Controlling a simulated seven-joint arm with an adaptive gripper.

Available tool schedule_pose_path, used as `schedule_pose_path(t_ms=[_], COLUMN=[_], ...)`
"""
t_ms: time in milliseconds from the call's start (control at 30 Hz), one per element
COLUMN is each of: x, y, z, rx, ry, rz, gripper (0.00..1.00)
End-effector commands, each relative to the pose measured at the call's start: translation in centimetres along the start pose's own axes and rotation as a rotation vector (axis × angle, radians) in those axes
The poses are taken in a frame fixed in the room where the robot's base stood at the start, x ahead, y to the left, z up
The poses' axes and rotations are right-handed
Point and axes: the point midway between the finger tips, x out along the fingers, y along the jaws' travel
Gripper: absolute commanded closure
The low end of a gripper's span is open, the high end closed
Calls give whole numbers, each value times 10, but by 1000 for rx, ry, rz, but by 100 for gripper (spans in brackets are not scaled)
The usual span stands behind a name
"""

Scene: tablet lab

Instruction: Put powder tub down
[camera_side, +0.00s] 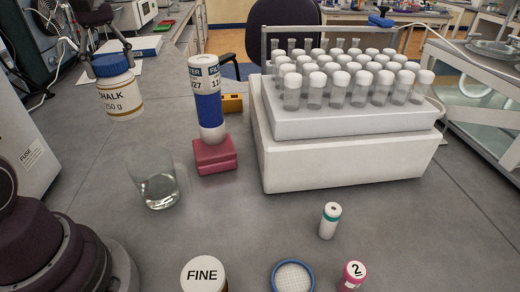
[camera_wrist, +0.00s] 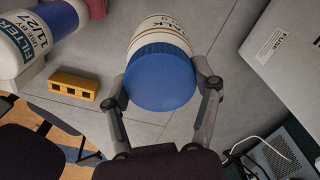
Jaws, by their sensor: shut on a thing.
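The powder tub is a white tub with a blue lid, labelled CHALK 250 g (camera_side: 119,97), at the upper left in the side view. My gripper (camera_side: 108,62) is shut on it around the blue lid, and the tub hangs upright, apparently above the grey bench. In the wrist view the tub (camera_wrist: 160,75) sits between the two fingers of my gripper (camera_wrist: 162,88), its blue lid toward the camera. The tub's underside is hidden in the wrist view.
A glass beaker (camera_side: 158,184) stands front right of the tub. A filter bottle (camera_side: 208,105) stands on a red block (camera_side: 214,155). A white vial rack (camera_side: 340,145) fills the right. A FINE jar (camera_side: 203,275) and small vials stand in front. Bench left of the beaker is clear.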

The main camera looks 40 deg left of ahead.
Motion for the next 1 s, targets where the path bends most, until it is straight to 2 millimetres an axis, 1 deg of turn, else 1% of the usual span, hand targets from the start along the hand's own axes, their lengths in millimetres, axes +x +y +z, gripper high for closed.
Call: schedule_pose_path(t_ms=[167, 267, 367, 400, 467, 500, 567, 600, 700, 800, 1000], x=[0, 0, 0, 0, 0, 0, 0, 0, 0, 0, 1], y=[27, 44, 63, 69, 77, 81, 85, 86, 86, 83, 74], z=[31, 56, 90, 106, 131, 148, 173, 189, 223, 249, 286], rx=[174, 306, 473, 547, 662, 740, 854, 926, 1078, 1195, 1370], ry=[1, 0, 1, 1, 1, 0, 0, 1, 0, 1, 1], rz=[1, 0, 1, 1, 1, 1, 1, 1, 0, 1, 1], gripper=[78, 78, 78, 78, 78, 78, 78, 78, 78, 78, 78])
